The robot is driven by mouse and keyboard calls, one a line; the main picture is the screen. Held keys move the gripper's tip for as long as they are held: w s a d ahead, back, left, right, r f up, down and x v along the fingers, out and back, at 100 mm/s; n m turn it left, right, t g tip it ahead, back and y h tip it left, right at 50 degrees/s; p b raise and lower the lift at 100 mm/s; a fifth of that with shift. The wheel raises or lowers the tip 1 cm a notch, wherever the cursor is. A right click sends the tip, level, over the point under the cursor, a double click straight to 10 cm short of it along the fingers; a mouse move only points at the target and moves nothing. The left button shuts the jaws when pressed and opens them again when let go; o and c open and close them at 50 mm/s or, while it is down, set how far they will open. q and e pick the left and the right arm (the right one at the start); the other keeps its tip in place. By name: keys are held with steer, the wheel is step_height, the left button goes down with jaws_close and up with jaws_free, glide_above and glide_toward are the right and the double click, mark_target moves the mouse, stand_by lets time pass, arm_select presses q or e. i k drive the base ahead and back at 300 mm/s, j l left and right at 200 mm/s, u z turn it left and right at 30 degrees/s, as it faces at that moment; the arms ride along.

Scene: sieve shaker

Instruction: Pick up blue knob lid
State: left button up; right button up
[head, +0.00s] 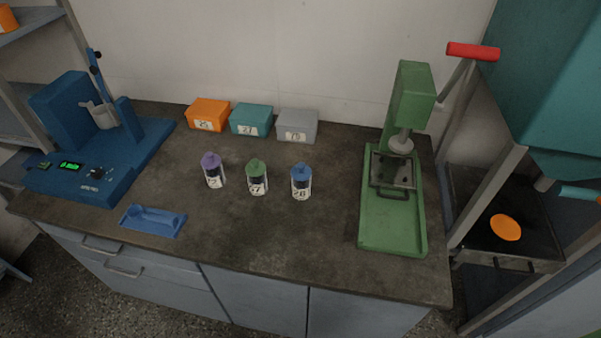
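The blue knob lid (301,169) sits on top of a clear jar (301,188) with a white number label. The jar stands upright on the dark worktop, rightmost in a row of three jars. Nothing covers the lid from above. Neither of my grippers shows in the head view.
A green-lidded jar (257,178) and a purple-lidded jar (213,170) stand to its left. Orange (208,115), teal (251,120) and grey (297,125) boxes line the wall. A green press (393,230) stands right, a blue machine (85,180) left. A blue tray (153,220) lies front left. Worktop before the jars is clear.

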mark_target(300, 172)
steer(key=k+l+u, duration=0.35)
steer(key=k+l, duration=0.15)
steer(key=k+l+u, duration=0.4)
steer(key=k, duration=0.2)
steer(key=i+j, duration=0.05)
steer(key=j, duration=0.05)
